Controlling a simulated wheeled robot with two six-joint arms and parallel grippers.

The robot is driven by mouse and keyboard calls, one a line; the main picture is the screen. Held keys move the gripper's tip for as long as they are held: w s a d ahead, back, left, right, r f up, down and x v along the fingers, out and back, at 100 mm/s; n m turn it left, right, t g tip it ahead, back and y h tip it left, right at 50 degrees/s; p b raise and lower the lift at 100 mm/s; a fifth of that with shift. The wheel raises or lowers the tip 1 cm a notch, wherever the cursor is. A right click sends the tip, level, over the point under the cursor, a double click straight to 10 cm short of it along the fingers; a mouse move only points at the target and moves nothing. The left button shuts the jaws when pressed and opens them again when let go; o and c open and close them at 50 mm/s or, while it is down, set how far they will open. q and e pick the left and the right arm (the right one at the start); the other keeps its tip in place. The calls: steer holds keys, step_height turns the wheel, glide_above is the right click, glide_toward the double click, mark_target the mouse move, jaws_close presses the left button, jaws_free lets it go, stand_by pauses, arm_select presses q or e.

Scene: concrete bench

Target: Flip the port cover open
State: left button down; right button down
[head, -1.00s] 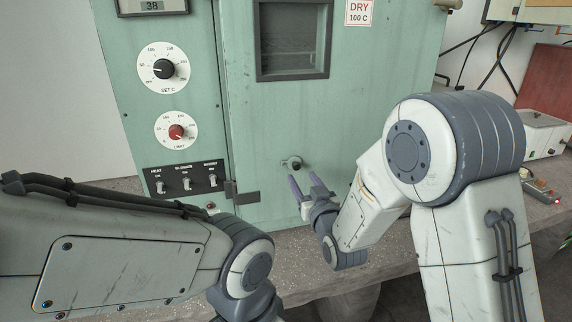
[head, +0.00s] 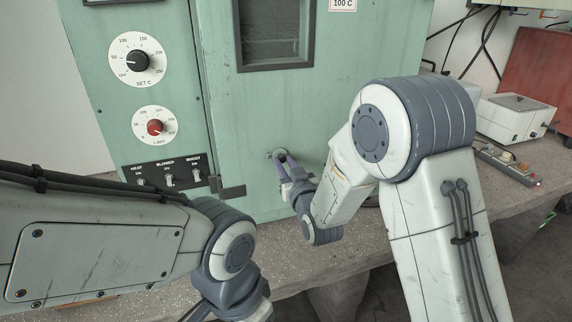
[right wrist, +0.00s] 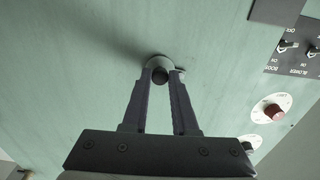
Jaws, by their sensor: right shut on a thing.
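The port cover (head: 279,153) is a small round piece with a dark knob, low on the green oven's door. In the right wrist view the cover (right wrist: 158,62) shows a pale disc around the knob, and a small tab sticks out beside it. My right gripper (head: 280,161) is at the cover, its two purple-grey fingers pointing at the door. In the right wrist view the fingertips (right wrist: 162,78) stand on either side of the dark knob, shut on it. The cover looks closed against the door. My left arm's fingers are out of view below.
The green oven has a dark window (head: 275,35), dials (head: 136,62) and a row of switches (head: 168,176) left of the door. A dark latch (head: 228,190) sits at the door's left edge. A white box (head: 512,117) and power strip (head: 510,164) lie on the bench at right.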

steer(key=shift+n+b, duration=0.8)
steer(key=shift+b, duration=0.15)
steer(key=shift+r+n+b, duration=0.45)
steer(key=shift+n+b, duration=0.1)
steer(key=shift+n, duration=0.35)
steer(key=c, duration=0.7)
jaws_free()
